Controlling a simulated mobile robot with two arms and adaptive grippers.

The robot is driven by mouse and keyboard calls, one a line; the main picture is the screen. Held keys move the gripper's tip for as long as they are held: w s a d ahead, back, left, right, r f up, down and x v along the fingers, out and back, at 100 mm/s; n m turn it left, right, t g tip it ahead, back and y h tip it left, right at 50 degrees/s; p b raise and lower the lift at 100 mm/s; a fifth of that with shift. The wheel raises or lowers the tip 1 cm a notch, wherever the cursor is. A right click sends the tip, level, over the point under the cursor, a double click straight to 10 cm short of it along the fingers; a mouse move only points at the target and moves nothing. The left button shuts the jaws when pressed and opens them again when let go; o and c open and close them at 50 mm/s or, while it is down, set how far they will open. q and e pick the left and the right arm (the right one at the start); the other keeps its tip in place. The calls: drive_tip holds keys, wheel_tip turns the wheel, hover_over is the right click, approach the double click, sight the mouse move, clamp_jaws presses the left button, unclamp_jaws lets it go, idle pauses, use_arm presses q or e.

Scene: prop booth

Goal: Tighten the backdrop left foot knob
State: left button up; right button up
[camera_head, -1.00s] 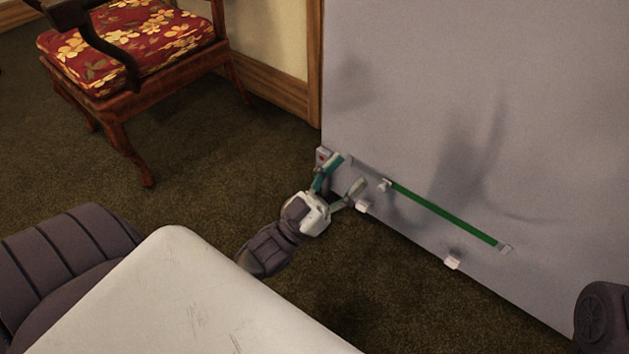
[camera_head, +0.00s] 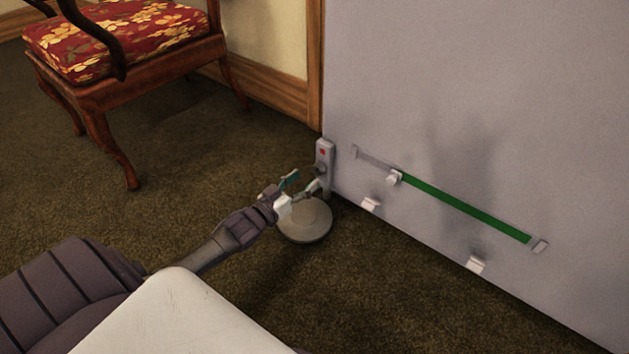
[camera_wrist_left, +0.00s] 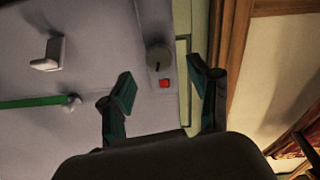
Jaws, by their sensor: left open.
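The backdrop (camera_head: 470,110) is a large grey panel on the right. At its lower left corner a grey bracket (camera_head: 325,147) with a red mark stands above a round grey foot disc (camera_head: 305,227). In the left wrist view the round grey knob (camera_wrist_left: 159,57) with a dark line on it sits beside a red square (camera_wrist_left: 165,84). My left gripper (camera_head: 304,182) is open in front of the bracket. In the wrist view its two green-padded fingers (camera_wrist_left: 163,86) are spread either side of the red square, and the knob shows beyond, between them. My right gripper is out of view.
A green strip (camera_head: 465,209) with a pale slider (camera_head: 394,178) runs along the backdrop. White tabs (camera_head: 370,204) stick out below it. A wooden chair (camera_head: 98,95) with a red floral seat stands at the left. Dark carpet (camera_head: 190,150) between is clear.

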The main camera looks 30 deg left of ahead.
sight(316, 171)
use_arm(q)
drive_tip(key=w, duration=0.1)
drive_tip(key=w+b, duration=0.2)
drive_tip(key=w, duration=0.1)
drive_tip(key=shift+d+f, duration=0.15)
drive_tip(key=shift+d, duration=0.1)
drive_tip(key=shift+w, duration=0.45)
